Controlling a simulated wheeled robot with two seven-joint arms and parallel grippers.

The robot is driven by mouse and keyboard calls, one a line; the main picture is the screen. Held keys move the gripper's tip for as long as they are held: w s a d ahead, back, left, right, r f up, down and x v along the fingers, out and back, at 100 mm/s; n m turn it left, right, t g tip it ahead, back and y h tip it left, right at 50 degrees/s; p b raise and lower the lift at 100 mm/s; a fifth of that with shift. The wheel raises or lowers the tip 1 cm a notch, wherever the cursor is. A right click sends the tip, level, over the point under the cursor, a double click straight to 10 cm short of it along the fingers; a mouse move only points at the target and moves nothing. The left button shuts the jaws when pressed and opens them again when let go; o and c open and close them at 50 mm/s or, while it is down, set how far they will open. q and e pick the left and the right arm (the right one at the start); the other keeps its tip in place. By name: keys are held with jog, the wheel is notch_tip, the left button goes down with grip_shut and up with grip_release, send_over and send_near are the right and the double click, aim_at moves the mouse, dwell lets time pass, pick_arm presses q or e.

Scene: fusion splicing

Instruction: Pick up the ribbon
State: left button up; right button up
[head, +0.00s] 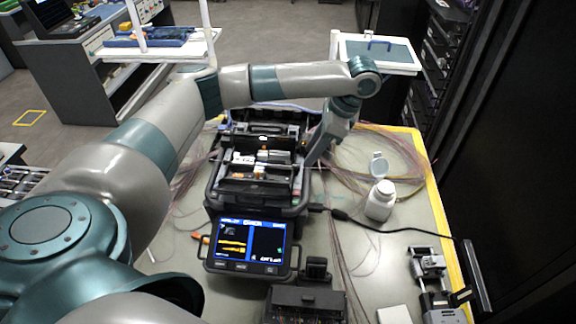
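Thin pinkish and pale fibre strands, possibly including the ribbon, lie in loose loops on both sides of the fusion splicer (298,200); one bundle (405,150) is at the right. I cannot single out the ribbon. The dark splicer stands mid-table with its lid up and its screen (248,243) lit. My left arm reaches over from the left, and my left gripper (310,160) points down at the splicer's right rear side. Its fingertips are small and dark, so I cannot tell whether they are open or hold anything. My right gripper is not in view.
A white bottle (380,200) with an open cap stands right of the splicer. A black cable (400,231) crosses the right side. A metal device (432,280) sits at front right and a black box (305,303) at front centre. A dark cabinet flanks the table's right.

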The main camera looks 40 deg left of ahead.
aim_at(281, 166)
pick_arm(q)
jog(key=shift+f, duration=0.1)
dwell(0.3)
jog(key=p+x, duration=0.1)
jog(key=x, duration=0.1)
jog(key=p+x, duration=0.1)
jog(key=x, duration=0.1)
jog(key=shift+w+a, duration=0.15)
jog(key=shift+a, duration=0.25)
jog(key=shift+a+f, duration=0.1)
jog(key=shift+f, duration=0.35)
grip_shut()
